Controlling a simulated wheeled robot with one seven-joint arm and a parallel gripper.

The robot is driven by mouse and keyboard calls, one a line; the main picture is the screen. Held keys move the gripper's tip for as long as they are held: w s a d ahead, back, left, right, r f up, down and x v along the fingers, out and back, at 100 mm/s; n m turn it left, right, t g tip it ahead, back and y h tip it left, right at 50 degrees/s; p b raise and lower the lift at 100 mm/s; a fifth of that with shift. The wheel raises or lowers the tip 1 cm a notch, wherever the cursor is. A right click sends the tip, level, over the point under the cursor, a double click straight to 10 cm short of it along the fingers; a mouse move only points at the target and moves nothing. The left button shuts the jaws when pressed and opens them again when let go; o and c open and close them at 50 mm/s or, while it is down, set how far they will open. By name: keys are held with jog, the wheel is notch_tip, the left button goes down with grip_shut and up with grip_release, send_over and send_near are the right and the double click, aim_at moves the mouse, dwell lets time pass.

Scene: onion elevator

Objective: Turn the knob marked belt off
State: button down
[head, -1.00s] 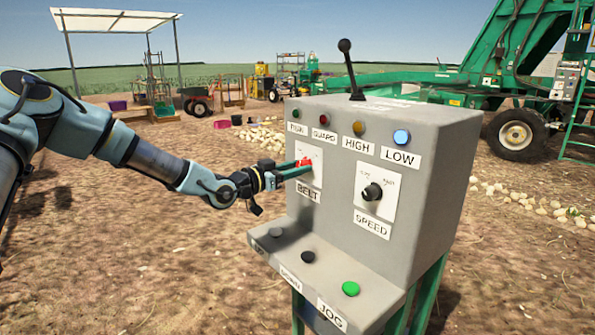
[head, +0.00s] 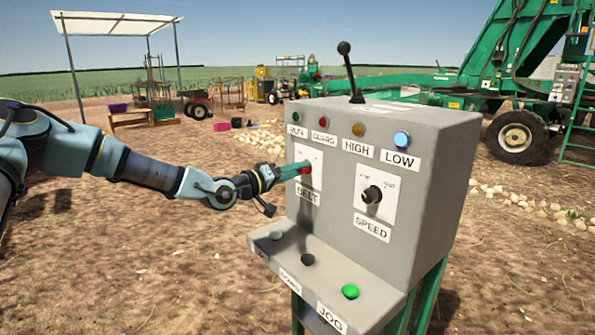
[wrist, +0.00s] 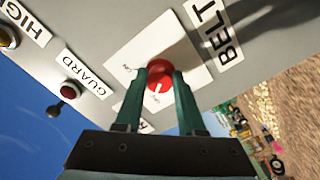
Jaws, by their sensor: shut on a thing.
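The red belt knob (head: 305,170) sits on a white plate above the BELT label (head: 307,196) on the grey control box. In the wrist view the round red knob (wrist: 159,70) lies between the two green fingers, with a white mark on its lower side. My gripper (head: 291,172) reaches the knob from the left and is shut on it; its fingertips (wrist: 162,78) touch both sides. Small print shows on the plate (wrist: 130,45) around the knob, too small to read surely. The fingers hide part of the knob in the head view.
The speed knob (head: 372,194) is on the same face to the right. Coloured lamps line the top, and a lever (head: 350,70) stands above. A lower ledge carries several buttons, including a green one (head: 350,291). Open dirt ground lies left of the box.

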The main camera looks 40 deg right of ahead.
jog(key=shift+n, duration=1.1)
jog(key=c, duration=0.5)
grip_release()
jog(key=a+b, duration=0.2)
jog(key=a, duration=0.8)
jog(key=shift+w+a+b, duration=0.25)
jog(key=shift+a+b, duration=0.1)
jog(key=shift+a, duration=0.05)
